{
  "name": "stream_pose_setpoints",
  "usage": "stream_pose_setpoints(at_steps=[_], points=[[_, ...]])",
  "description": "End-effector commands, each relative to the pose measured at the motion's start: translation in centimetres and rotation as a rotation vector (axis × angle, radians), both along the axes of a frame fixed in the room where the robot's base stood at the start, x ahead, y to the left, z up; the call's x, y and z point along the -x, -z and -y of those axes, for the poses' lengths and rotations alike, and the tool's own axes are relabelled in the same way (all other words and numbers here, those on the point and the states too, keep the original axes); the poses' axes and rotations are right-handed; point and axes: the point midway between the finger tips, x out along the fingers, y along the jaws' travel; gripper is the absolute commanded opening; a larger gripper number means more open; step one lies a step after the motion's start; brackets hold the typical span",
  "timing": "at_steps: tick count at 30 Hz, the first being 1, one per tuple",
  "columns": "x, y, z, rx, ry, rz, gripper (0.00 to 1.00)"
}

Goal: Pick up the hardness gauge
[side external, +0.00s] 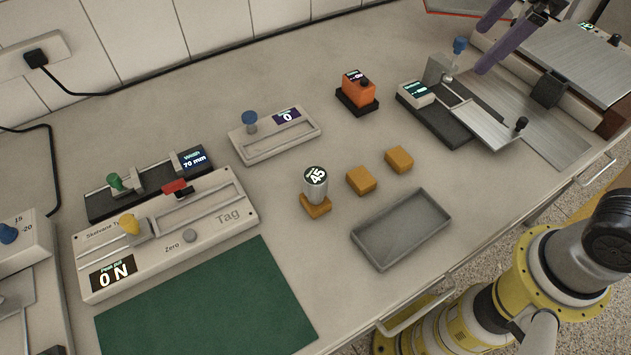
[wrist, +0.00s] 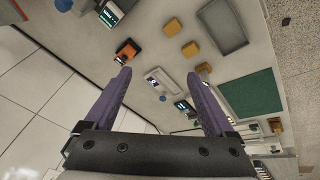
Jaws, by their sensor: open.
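Two more tan blocks (side external: 361,180) (side external: 399,159) lie right of the gauge, with a grey tray (side external: 403,228) in front. Devices with knobs stand left (side external: 168,236) and behind (side external: 274,134). An orange device (side external: 358,92) stands behind. A green mat (side external: 205,305) lies front left.

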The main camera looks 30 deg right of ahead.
Motion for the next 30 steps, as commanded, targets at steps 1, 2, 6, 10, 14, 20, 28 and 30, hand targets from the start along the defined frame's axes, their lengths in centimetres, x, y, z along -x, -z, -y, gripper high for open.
stream_pose_setpoints(at_steps=[1,2,6,10,14,20,28,30], points=[[-1.8,0.2,-1.9,0.019,-0.081,-0.030,0.89],[-2.7,0.4,-3.0,0.031,-0.127,-0.044,0.89],[-6.2,2.2,-8.7,0.081,-0.329,-0.115,0.89],[-8.0,5.2,-14.6,0.122,-0.485,-0.183,0.89],[-8.3,8.7,-19.5,0.153,-0.583,-0.240,0.89],[-6.6,12.7,-23.1,0.193,-0.667,-0.312,0.89],[-6.3,16.2,-23.3,0.196,-0.675,-0.314,0.89],[-6.3,17.5,-23.3,0.196,-0.675,-0.314,0.89]])
